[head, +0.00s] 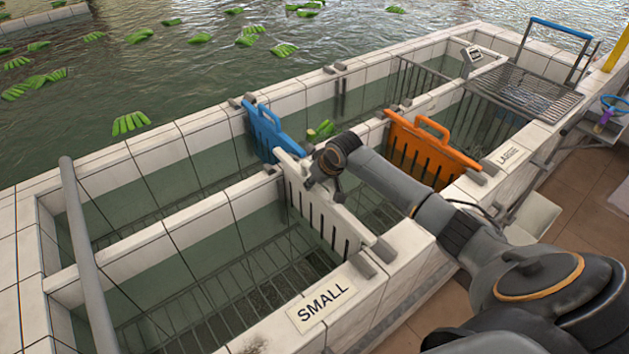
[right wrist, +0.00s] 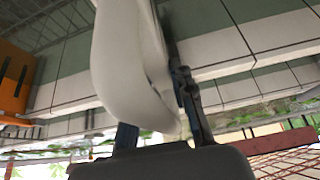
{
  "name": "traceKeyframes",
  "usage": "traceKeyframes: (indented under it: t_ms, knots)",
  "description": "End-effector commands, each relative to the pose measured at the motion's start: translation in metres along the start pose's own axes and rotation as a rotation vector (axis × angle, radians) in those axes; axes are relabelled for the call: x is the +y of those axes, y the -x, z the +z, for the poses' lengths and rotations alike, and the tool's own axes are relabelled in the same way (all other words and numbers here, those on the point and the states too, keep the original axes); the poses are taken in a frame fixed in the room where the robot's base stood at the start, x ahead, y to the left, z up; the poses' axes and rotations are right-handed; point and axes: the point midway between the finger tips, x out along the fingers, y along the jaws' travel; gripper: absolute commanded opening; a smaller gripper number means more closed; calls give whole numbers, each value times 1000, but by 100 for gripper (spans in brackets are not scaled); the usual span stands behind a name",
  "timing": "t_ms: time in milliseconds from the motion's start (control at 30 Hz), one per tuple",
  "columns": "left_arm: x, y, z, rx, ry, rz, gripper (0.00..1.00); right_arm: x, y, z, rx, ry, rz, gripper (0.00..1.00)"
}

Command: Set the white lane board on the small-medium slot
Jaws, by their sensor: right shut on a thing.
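The white lane board (head: 322,215) is a slatted panel standing upright across the near channel, between the compartment by the SMALL sign (head: 321,304) and the one beyond it. Its right end is by the grey slot brackets (head: 383,250) on the front wall; its left end is at the middle wall. I cannot tell whether it sits fully in the slot. My right gripper (head: 326,172) is at the board's top edge and shut on it, hiding its handle in the head view. The right wrist view shows a curved white part (right wrist: 130,60) close to the fingers. My left gripper is not in view.
A blue board (head: 266,134) stands across the far channel. An orange board (head: 432,148) stands farther right, near the LARGE sign (head: 508,156). A grey pipe (head: 88,255) crosses the left end. A wire rack (head: 527,92) lies at the right. Green bunches float in the water behind.

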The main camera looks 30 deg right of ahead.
Motion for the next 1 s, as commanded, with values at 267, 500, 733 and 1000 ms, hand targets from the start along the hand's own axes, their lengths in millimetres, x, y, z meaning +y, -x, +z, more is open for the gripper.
traceKeyframes:
  t_ms: [267, 500, 733, 1000]
  knots:
    - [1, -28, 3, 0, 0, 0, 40, 0, -23, 12, 4, 0, 0, 0]
    - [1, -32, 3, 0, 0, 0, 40, 0, -34, 18, 4, -1, 0, 0]
    - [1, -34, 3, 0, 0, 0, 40, 0, -39, 20, 4, -1, -1, 0]
    - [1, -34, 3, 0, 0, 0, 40, 0, -39, 21, 4, -1, -1, 0]
